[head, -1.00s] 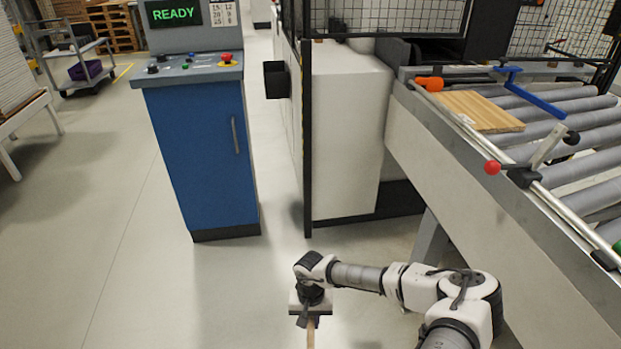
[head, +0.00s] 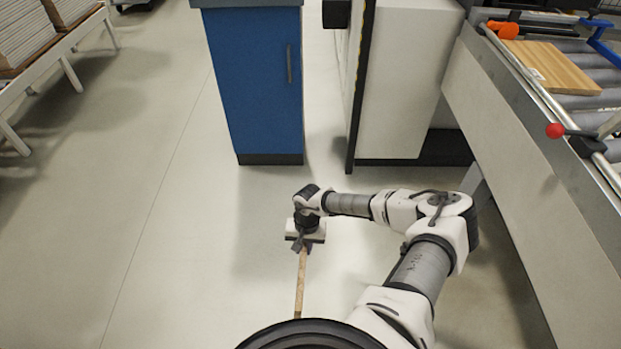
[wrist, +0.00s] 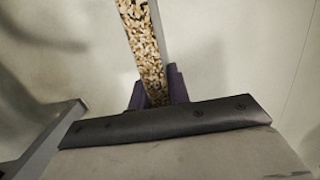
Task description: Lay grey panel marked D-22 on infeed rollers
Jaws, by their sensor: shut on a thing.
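My gripper (head: 303,247) is low over the open floor, left of the roller conveyor. It is shut on a panel (head: 300,285) held edge-on, so only its narrow raw chipboard edge shows in the head view. In the wrist view the speckled edge of the panel (wrist: 143,45) runs up from between the dark fingers (wrist: 157,93), with a thin strip of grey face on its right. No marking on it can be read. The infeed rollers (head: 605,101) are at the upper right, well away from the panel.
A wood-coloured board (head: 550,67) lies on the rollers. The conveyor's side frame (head: 530,150) has a red knob (head: 555,130) and an orange part (head: 503,29). A blue cabinet (head: 255,85) and white machine housing (head: 405,80) stand ahead. Floor at left is clear up to a rack (head: 62,55).

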